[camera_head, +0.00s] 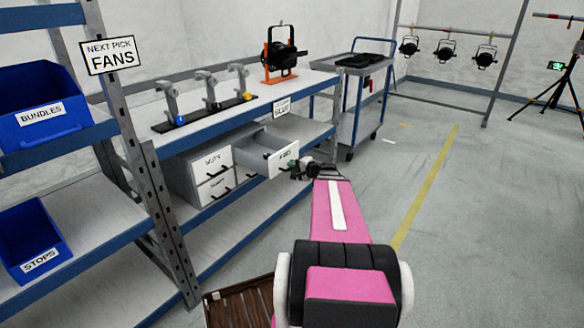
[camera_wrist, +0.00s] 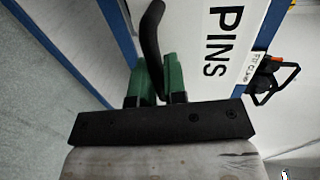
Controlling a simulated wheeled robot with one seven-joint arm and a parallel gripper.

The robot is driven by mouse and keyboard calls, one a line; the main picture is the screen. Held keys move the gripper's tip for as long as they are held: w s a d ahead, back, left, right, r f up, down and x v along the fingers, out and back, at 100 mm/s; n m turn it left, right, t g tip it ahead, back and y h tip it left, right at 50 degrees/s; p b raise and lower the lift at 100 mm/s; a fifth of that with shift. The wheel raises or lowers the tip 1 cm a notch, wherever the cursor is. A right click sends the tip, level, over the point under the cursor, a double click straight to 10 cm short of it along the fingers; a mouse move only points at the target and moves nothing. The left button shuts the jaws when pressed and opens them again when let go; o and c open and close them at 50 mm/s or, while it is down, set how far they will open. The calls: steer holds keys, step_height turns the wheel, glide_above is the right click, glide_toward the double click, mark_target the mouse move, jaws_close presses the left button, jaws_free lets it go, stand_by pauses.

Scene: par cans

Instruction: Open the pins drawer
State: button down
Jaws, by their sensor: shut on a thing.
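The pins drawer (camera_head: 275,158) is pulled partway out of the white and grey drawer unit (camera_head: 181,182), at its upper right, and its open inside shows. The white front with the PINS label (camera_wrist: 226,45) fills the middle of the wrist view. My gripper (camera_head: 296,167) is at the drawer's front. In the wrist view its green fingers (camera_wrist: 159,75) are shut on the black drawer handle (camera_wrist: 152,38). The exact contact between finger pads and handle is partly hidden.
The drawer unit stands on a blue-edged shelf (camera_head: 225,200); its other drawers are shut. Above are a stand with clamps (camera_head: 205,112) and a black lamp (camera_head: 281,55). A cart (camera_head: 362,95) stands behind. Grey floor (camera_head: 480,220) to the right is clear.

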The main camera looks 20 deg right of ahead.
steer(key=c, duration=1.2)
jaws_free()
steer(key=v, duration=1)
steer(key=shift+s+d+r, duration=0.15)
steer(key=shift+s, duration=0.2)
steer(key=s+a+f+n+g+h, duration=0.2)
steer(key=a+f+n+g, duration=0.1)
steer(key=a, duration=0.6)
steer(key=s+a+f+n+g+h, duration=0.3)
steer(key=a+f+n+g, duration=0.1)
steer(key=a, duration=0.5)
steer(key=s+a+f+n+g+h, duration=0.2)
steer(key=s+a+f+n+g, duration=0.1)
steer(key=a, duration=0.6)
steer(key=shift+a+f+n+g+h, duration=0.1)
steer(key=shift+f+n+g+h, duration=0.15)
steer(key=shift+n+g, duration=0.45)
steer(key=shift+a+f+n+g+h, duration=0.1)
steer(key=shift+f+n+g+h, duration=0.15)
steer(key=shift+g, duration=0.85)
